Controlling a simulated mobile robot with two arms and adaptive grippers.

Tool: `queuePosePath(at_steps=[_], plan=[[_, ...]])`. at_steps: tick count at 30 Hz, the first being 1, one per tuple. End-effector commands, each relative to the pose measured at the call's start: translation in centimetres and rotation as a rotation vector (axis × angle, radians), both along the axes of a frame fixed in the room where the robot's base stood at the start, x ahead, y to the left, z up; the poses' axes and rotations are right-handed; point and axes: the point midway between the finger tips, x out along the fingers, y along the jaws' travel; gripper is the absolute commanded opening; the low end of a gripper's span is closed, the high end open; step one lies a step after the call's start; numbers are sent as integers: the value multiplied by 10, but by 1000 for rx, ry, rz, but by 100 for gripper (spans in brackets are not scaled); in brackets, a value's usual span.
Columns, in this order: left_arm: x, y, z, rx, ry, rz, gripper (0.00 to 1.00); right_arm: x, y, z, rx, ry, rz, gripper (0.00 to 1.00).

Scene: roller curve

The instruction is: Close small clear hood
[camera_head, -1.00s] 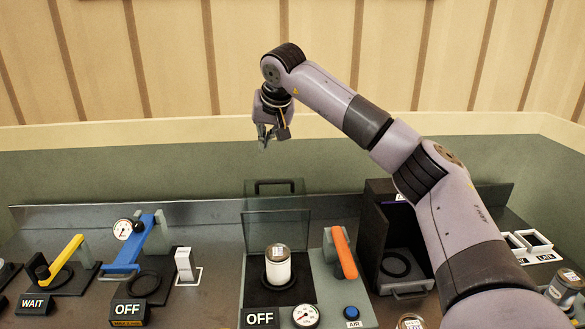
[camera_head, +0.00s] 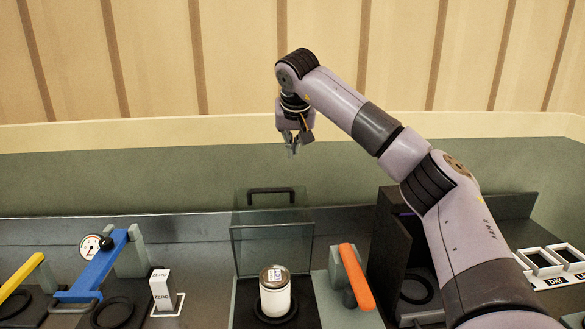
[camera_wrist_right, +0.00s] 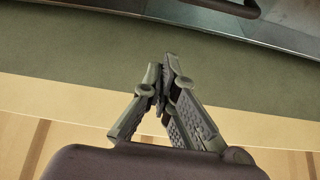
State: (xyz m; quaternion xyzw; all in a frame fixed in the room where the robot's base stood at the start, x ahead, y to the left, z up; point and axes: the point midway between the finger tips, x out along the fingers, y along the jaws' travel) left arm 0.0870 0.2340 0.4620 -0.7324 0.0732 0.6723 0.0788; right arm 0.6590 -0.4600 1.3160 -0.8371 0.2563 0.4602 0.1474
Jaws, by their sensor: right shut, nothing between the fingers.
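The small clear hood (camera_head: 246,245) is a see-through panel standing upright, swung open, behind a white jar (camera_head: 275,301) with a metal lid on a black pad. Its black bar handle (camera_head: 271,192) is at the top edge. My right gripper (camera_head: 291,154) is above and slightly right of the handle in the head view, apart from it. In the right wrist view its fingers (camera_wrist_right: 166,78) are together with nothing between them. A dark bar (camera_wrist_right: 232,5), probably the handle, shows at that view's top edge. My left gripper is not in view.
An orange lever (camera_head: 357,277) stands right of the jar, with a dark box (camera_head: 389,240) beyond it. A blue clamp with a gauge (camera_head: 90,248) and a white ZERO block (camera_head: 161,289) are on the left. The green surface behind the panel is clear.

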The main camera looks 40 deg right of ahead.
Motion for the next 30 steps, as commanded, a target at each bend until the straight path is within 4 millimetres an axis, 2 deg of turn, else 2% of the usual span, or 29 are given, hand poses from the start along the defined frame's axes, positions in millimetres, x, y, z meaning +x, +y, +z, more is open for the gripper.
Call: queuePosePath(at_steps=[5, 14, 21, 30], plan=[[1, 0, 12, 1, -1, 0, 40, 12, -9, -22, -1, 6, -1, 0], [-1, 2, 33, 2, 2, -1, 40, 42, -28, -78, 0, 5, -2, 0], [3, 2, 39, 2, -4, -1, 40, 21, -14, -82, -1, 1, 2, 0], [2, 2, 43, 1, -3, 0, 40, 9, -6, -87, 0, 0, 0, 0]])
